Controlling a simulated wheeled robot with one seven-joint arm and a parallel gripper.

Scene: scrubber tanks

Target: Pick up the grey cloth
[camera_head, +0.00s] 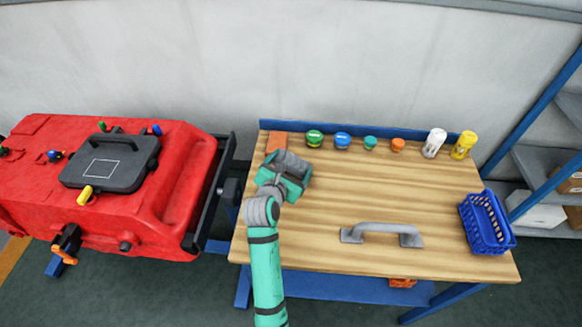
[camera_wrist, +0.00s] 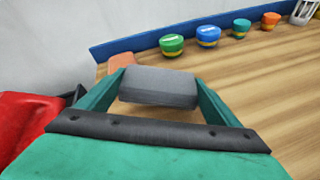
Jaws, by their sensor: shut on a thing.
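The grey cloth (camera_wrist: 158,86) is a folded, rounded dark-grey block between the two green fingers of my gripper (camera_wrist: 158,88) in the wrist view. My gripper is shut on it. In the head view the cloth (camera_head: 294,163) shows at the end of my gripper (camera_head: 287,172), over the left part of the wooden workbench (camera_head: 400,190). I cannot tell whether the cloth's underside touches the bench top.
An orange-brown block (camera_head: 277,141) lies at the bench's back left. Several coloured caps (camera_head: 343,140) and two bottles (camera_head: 434,143) line the back edge. A grey handle (camera_head: 383,234) and a blue basket (camera_head: 486,224) are to the right. A red machine (camera_head: 110,185) stands left.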

